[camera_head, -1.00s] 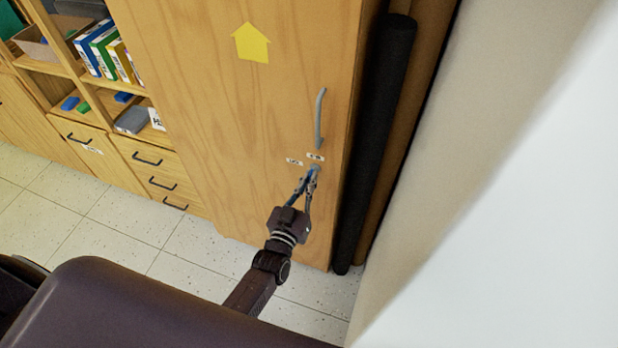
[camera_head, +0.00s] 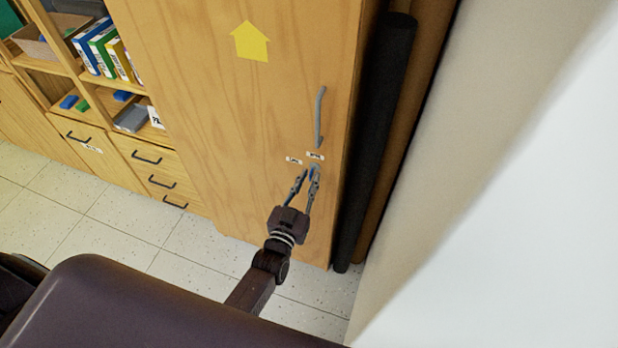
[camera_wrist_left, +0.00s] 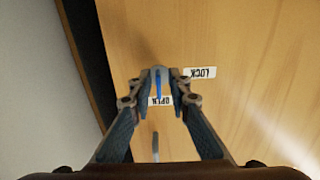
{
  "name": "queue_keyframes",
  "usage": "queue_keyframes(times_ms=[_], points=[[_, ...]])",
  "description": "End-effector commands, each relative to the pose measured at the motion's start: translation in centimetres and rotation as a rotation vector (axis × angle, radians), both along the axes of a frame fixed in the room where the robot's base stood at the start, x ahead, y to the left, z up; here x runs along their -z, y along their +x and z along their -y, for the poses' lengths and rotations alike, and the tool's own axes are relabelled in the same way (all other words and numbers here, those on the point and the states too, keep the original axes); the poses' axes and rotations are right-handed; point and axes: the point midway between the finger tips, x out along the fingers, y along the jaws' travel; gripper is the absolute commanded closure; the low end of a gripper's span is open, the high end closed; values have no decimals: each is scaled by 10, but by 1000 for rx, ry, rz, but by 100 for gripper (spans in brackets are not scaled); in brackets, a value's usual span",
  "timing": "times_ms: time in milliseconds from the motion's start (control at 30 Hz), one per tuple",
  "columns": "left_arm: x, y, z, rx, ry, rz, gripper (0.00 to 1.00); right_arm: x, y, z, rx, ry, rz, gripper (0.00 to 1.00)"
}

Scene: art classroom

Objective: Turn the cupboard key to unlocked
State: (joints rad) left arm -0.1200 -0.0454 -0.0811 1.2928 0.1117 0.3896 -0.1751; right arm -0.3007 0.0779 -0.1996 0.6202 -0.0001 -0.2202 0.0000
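The tall wooden cupboard door (camera_head: 215,110) has a small blue key (camera_head: 314,171) below its grey handle (camera_head: 320,117). Two small labels sit above the key: LOCK (camera_head: 293,160) at left and OPEN (camera_head: 315,155) at right. In the left wrist view the labels are upside down and the blue key (camera_wrist_left: 158,82) lines up with the OPEN label (camera_wrist_left: 160,101), away from the LOCK label (camera_wrist_left: 200,72). My left gripper (camera_head: 308,178) is at the key with its fingers spread. In the wrist view its fingers (camera_wrist_left: 158,88) stand either side of the key. My right gripper is out of view.
A dark roll (camera_head: 375,140) stands upright right of the cupboard, beside a pale wall (camera_head: 500,200). Shelves with books (camera_head: 103,48) and drawers (camera_head: 155,178) are at left. The tiled floor (camera_head: 130,222) in front is clear.

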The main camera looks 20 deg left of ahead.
Motion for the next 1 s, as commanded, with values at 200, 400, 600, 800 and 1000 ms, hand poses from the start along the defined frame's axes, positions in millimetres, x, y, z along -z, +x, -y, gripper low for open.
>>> queue_keyframes(times_ms=[200, 400, 600, 800, 1000], points=[[-3, 1, 1, 0, -2, 7, 78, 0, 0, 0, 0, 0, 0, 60], [-3, -8, 1, 1, -2, 7, 78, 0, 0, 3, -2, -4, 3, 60], [-2, -45, -1, 1, -1, 3, 78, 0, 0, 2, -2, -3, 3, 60], [-2, -87, -2, 2, -1, 2, 78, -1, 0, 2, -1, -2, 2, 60], [-2, -111, -3, 2, -1, 3, 78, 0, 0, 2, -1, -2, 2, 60]])
